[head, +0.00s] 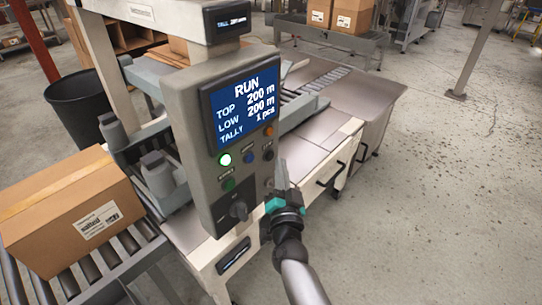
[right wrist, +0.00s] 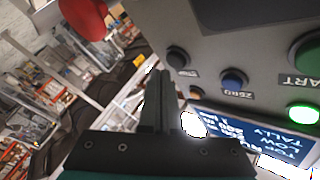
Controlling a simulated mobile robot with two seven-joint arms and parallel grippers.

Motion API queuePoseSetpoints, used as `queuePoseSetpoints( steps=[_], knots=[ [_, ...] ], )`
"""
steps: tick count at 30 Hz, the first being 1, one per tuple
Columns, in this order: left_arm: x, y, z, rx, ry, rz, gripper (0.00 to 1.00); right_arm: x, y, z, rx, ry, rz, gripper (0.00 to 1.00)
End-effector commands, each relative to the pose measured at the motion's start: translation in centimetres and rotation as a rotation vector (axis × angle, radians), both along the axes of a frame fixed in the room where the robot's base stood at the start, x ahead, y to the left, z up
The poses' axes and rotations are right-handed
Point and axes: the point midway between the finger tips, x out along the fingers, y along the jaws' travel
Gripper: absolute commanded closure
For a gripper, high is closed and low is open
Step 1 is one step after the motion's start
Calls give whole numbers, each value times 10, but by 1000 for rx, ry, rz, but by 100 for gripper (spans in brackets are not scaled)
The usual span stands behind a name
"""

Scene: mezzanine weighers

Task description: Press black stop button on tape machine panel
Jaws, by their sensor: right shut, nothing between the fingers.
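The tape machine panel (head: 200,185) is a grey upright box with a lit screen (head: 243,108) reading RUN, TOP 200 m, LOW 200 m. The black button (head: 267,154) sits near its right edge. In the right wrist view the black button (right wrist: 177,57) is beside the blue ZERO button (right wrist: 234,79) and the green START button (right wrist: 307,52). My right gripper (head: 281,172) is shut and empty at the panel's right side. In the right wrist view its fingertips (right wrist: 158,75) appear just left of and below the black button; contact cannot be told. My left gripper is out of view.
A red rounded part (right wrist: 85,15) shows left of the black button in the wrist view. A cardboard box (head: 70,210) stands on rollers at left.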

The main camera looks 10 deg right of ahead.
Motion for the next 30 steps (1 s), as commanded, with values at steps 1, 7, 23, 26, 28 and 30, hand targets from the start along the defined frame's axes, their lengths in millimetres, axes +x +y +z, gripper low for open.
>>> queuePoseSetpoints(
  steps=[1,7,23,26,28,30],
  knots=[
    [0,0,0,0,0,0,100,1,1,0,1,0,0,100],
    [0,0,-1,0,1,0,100,6,5,1,0,-1,0,100],
    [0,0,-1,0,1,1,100,8,6,1,2,-1,0,100],
    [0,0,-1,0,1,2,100,9,7,1,3,-1,0,100],
    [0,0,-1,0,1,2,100,10,8,1,4,-2,-1,100],
    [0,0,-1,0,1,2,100,11,9,2,6,-3,-1,100]
  ],
)
